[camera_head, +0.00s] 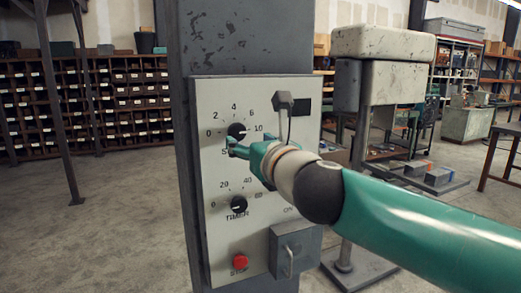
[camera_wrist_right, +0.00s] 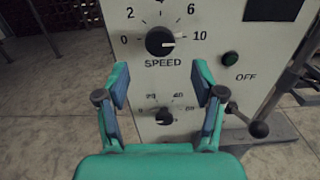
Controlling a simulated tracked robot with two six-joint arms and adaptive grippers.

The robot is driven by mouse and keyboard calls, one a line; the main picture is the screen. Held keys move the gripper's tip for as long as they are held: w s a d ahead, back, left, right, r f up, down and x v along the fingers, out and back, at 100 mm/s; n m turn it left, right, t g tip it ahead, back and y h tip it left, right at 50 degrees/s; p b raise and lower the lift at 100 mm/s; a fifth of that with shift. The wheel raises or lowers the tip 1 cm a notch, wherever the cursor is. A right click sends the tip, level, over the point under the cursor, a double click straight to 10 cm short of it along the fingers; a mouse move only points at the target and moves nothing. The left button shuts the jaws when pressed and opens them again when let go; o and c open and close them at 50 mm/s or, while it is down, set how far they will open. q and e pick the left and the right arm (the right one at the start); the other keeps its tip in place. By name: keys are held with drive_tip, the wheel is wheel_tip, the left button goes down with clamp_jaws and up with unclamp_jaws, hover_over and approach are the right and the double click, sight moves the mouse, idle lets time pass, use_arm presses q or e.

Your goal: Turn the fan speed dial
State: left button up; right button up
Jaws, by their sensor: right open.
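The speed dial (camera_head: 238,131) is a round black knob on the pale control panel (camera_head: 215,250). It has a scale from 0 to 10 around it. In the right wrist view the speed dial (camera_wrist_right: 160,41) has its white mark pointing right, towards 10. My right gripper (camera_head: 233,146) is in front of the panel, just below the dial in the head view. Its fingers (camera_wrist_right: 162,76) are open and empty, with the dial beyond and above their tips in the wrist view. I see no contact with the dial. My left gripper is not in view.
A black timer dial (camera_head: 238,204) sits below, showing between the fingers in the wrist view. A grey stand (camera_head: 382,42) is at right.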

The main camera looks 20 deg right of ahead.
drive_tip(key=shift+s+d, duration=0.1)
drive_tip(key=shift+s, duration=2.25)
